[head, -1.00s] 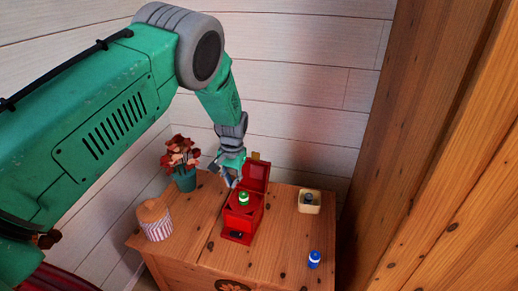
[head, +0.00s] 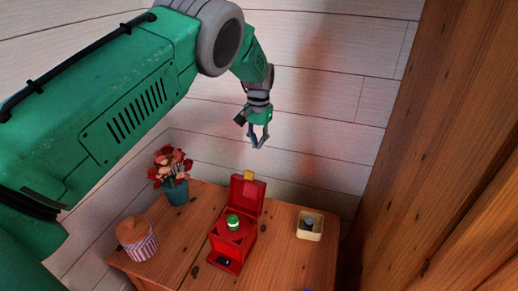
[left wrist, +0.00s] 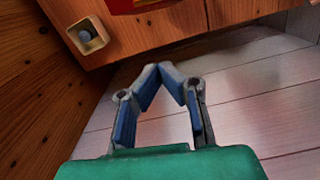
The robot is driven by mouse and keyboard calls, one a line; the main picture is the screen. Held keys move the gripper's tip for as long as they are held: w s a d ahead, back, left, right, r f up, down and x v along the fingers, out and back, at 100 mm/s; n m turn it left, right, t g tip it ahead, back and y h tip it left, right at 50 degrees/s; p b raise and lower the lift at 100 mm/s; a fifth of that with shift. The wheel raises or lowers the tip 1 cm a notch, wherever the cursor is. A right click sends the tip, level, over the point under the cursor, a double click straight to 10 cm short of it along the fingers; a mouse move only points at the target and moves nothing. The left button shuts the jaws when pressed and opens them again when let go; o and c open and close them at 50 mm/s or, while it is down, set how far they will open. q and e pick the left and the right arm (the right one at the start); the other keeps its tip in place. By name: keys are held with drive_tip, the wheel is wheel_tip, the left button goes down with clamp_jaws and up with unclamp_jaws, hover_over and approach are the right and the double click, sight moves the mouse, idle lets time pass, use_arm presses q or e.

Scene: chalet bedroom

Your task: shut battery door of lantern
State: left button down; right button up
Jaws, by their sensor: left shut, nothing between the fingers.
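The red lantern (head: 229,248) stands on the wooden cabinet top in the head view. Its battery door (head: 247,194), a red panel with a yellow tab, stands open and upright at the back. A green-topped battery (head: 233,222) sticks up out of the lantern. My left gripper (head: 258,146) is shut and empty, in the air above and behind the door, near the wall. In the left wrist view its fingertips (left wrist: 158,68) meet, and only a strip of the lantern (left wrist: 135,5) shows at the top edge. My right gripper is in neither view.
The cabinet top (head: 283,240) also holds a cream tray (head: 319,226) with a dark item in it, a potted plant (head: 174,190) and a striped jar (head: 143,248). A blue item is cut off at the bottom edge. A plank wall stands behind, and tall wood stands at right.

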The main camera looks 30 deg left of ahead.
use_arm(q)
drive_tip(key=s+f+b, duration=0.1)
drive_tip(key=s+f, duration=0.3)
drive_tip(key=f, duration=0.2)
drive_tip(key=shift+s+d+f, duration=0.15)
drive_tip(key=shift+d+f, duration=0.25)
drive_tip(key=shift+d, duration=0.05)
